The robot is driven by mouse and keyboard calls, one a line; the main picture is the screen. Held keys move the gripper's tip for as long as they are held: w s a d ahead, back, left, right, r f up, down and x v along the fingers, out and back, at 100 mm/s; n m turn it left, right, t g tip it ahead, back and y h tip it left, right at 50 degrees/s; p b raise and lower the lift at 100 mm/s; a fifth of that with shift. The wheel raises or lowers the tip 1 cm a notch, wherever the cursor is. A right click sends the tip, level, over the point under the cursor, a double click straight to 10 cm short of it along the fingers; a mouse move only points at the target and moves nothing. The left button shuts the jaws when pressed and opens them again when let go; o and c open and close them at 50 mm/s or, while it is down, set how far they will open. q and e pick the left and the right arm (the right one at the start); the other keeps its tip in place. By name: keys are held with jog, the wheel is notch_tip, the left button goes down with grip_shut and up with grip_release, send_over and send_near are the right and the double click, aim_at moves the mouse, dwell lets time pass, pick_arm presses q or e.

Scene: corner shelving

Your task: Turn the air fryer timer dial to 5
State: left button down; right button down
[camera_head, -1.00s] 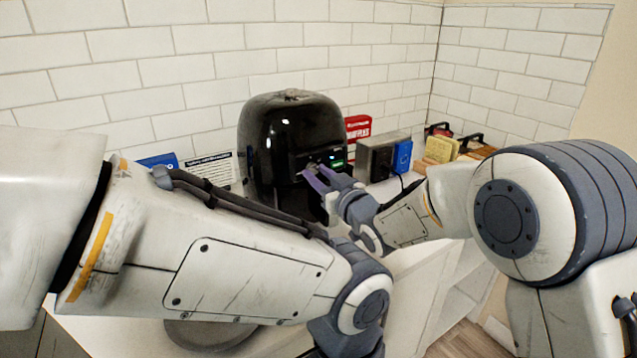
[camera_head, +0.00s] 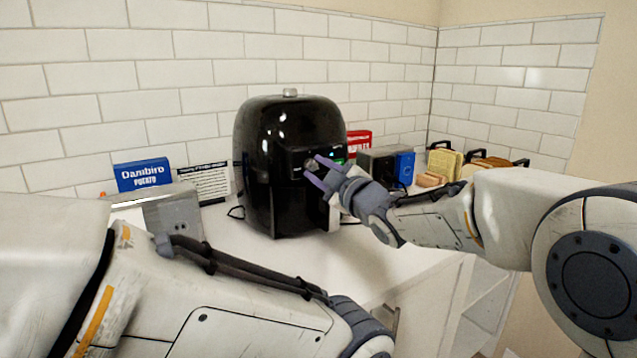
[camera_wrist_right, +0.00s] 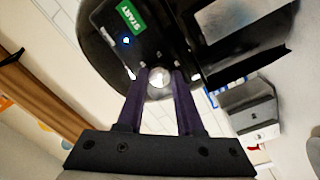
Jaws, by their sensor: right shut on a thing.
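The black air fryer (camera_head: 275,185) stands on the white counter against the tiled wall. Its control panel carries a green START label (camera_wrist_right: 131,19) and a lit blue light (camera_wrist_right: 126,40). The round silver timer dial (camera_wrist_right: 159,79) shows between the purple fingertips in the wrist view; in the head view the dial (camera_head: 310,165) shows at the fingertips. My right gripper (camera_head: 318,172) is shut on the dial, reaching in from the right. The dial's number markings are not readable. My left arm crosses the lower left of the head view, but its gripper is out of view.
A blue box (camera_head: 142,174) and a printed card (camera_head: 204,182) stand left of the fryer, by a metal appliance (camera_head: 174,216). A red box (camera_head: 358,143), a grey appliance (camera_head: 377,166) and a blue box (camera_head: 404,168) stand to its right. The counter in front is clear.

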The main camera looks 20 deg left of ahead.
jog(key=shift+n+b, duration=0.35)
jog(key=shift+n, duration=0.05)
jog(key=c, duration=0.5)
grip_release()
jog(key=shift+c, duration=0.2)
jog(key=b+v, duration=0.1)
jog(key=v, duration=0.9)
jog(key=shift+d, duration=0.25)
jog(key=shift+s, duration=0.15)
